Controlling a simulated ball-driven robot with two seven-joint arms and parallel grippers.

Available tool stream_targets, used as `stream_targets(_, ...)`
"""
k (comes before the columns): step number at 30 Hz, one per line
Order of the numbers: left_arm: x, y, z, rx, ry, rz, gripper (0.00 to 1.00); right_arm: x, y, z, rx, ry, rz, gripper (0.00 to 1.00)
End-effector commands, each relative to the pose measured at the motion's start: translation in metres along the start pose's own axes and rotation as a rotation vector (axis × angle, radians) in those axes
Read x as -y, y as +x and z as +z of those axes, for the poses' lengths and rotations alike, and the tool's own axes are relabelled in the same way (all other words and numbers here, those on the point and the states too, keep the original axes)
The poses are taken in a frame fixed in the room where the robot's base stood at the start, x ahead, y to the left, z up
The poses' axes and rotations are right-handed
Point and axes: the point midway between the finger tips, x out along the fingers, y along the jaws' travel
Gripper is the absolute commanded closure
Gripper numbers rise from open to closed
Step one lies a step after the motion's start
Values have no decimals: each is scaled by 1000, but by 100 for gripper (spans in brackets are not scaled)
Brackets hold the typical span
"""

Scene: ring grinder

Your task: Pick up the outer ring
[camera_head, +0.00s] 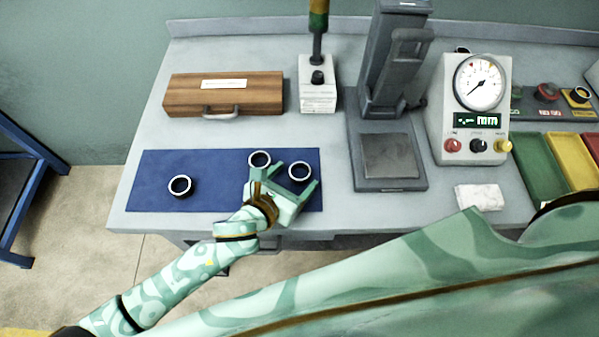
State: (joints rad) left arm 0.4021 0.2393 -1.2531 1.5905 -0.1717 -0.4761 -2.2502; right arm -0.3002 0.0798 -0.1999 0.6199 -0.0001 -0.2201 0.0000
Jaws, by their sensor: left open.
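Three dark rings with pale rims stand on the blue mat (150,166). One ring (180,186) is alone on the left. A second ring (260,151) sits just beyond my left gripper (284,176), near its left finger. A third ring (299,163) is at the gripper's right side, close to or between its fingers; I cannot tell if they touch. The left gripper is open over the right part of the mat and hides some of it. I cannot tell which ring is the outer ring. My right gripper is not in view.
A wooden case (190,95) lies behind the mat. A stand (318,92), a grey press (395,125) and a dial gauge unit (462,110) stand further right. A white cloth (480,197) and coloured trays (545,165) are at the right. The mat's middle is clear.

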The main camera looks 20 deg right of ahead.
Motion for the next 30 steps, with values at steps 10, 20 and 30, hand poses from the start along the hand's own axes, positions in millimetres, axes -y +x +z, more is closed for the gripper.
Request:
stream_targets(10,0,19,-1,-1,0,-1,27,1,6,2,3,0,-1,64)
stream_targets(20,0,19,0,0,-1,-1,79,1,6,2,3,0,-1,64)
stream_targets(30,0,16,7,0,1,0,79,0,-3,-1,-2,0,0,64)
